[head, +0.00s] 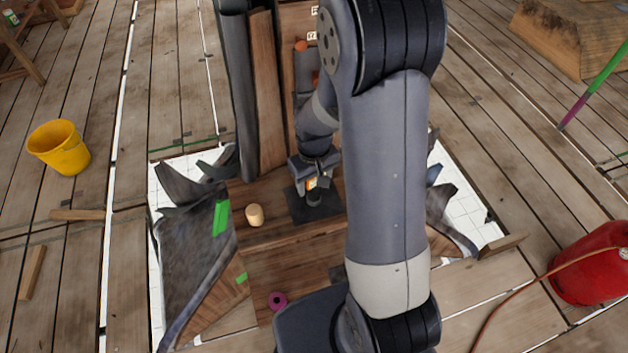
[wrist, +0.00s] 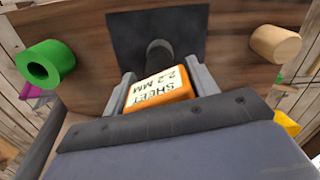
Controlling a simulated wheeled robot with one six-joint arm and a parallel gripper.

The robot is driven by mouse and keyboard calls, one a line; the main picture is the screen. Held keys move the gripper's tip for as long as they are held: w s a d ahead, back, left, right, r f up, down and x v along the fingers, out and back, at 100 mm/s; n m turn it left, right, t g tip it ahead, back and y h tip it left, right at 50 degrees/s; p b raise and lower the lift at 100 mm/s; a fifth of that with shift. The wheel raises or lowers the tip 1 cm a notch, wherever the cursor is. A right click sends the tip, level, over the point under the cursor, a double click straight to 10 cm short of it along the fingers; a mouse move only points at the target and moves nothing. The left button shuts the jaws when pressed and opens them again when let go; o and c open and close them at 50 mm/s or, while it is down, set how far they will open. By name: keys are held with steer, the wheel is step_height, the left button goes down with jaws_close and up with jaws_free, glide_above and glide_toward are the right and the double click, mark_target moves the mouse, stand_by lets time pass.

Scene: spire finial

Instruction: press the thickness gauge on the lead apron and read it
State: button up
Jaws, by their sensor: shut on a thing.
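My gripper (head: 314,180) is shut on the orange thickness gauge (wrist: 158,92), which sits between its two fingers in the wrist view. In the head view the dark sheet (head: 322,212) shows below my gripper. I cannot tell whether the gauge touches the sheet.
A pale wooden plug (head: 254,215) and a purple ring (head: 277,300) lie on the wood. A green ring (wrist: 45,63) shows in the wrist view. Jagged grey sheets (head: 190,265) flank the wood. A yellow bucket (head: 60,148) and red cylinder (head: 595,265) stand on the planks.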

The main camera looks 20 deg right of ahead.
steer(key=shift+s, duration=0.1)
steer(key=shift+r+p, duration=1.9)
steer(key=shift+r, duration=0.65)
steer(key=shift+f, duration=0.2)
steer(key=shift+f+b, duration=2.1)
steer(key=shift+f, duration=0.1)
steer(key=o, duration=1.2)
steer(key=shift+c, duration=0.2)
